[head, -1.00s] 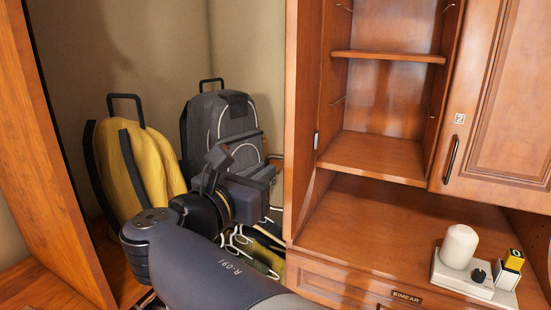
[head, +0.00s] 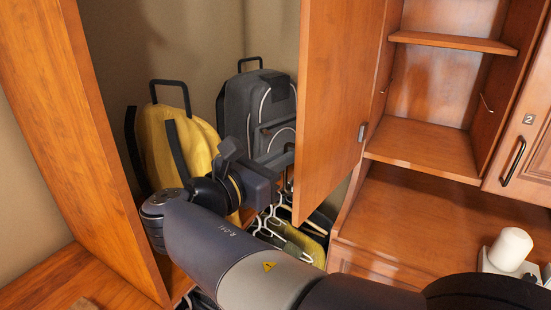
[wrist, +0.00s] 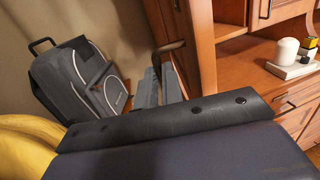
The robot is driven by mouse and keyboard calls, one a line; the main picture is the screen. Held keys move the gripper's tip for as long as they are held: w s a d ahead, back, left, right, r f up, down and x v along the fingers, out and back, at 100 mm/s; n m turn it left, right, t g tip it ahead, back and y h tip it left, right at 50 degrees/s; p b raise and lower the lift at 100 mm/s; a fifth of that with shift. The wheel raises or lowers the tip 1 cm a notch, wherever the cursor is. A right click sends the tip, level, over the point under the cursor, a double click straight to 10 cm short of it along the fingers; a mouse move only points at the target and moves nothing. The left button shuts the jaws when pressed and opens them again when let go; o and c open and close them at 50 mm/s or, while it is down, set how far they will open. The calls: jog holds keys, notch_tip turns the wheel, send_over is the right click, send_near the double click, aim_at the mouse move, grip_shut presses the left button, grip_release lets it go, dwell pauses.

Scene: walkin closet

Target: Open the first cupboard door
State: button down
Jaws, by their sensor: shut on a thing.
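The first cupboard door (head: 333,95) stands swung open from its cupboard, and its plain inner face shows in the head view. The door also shows at a steep angle in the wrist view (wrist: 190,40). Its dark bar handle (wrist: 170,47) is in the wrist view, on the door's outer side; it is hidden in the head view. My gripper (wrist: 167,82) is shut on this handle. In the head view the gripper is at the door's left edge, with its fingertips hidden behind the door.
The open cupboard shows a bare shelf (head: 450,41). Door 2 (head: 530,140) beside it is closed. A yellow backpack (head: 170,145), a grey backpack (head: 262,110) and several hangers (head: 275,225) are close to my arm. A white cylinder (head: 511,248) stands on the counter at right.

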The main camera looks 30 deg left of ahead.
jog(key=shift+w+d, duration=0.1)
jog(key=c, duration=1.8)
grip_release()
jog(key=shift+w+d, duration=0.15)
jog(key=shift+w, duration=0.2)
jog(key=shift+o, duration=1.2)
jog(key=shift+s, duration=0.2)
jog(key=b+v, duration=0.2)
jog(key=v, duration=0.8)
jog(key=shift+s+a, duration=0.25)
jog(key=shift+s, duration=0.1)
jog(key=shift+w, duration=0.1)
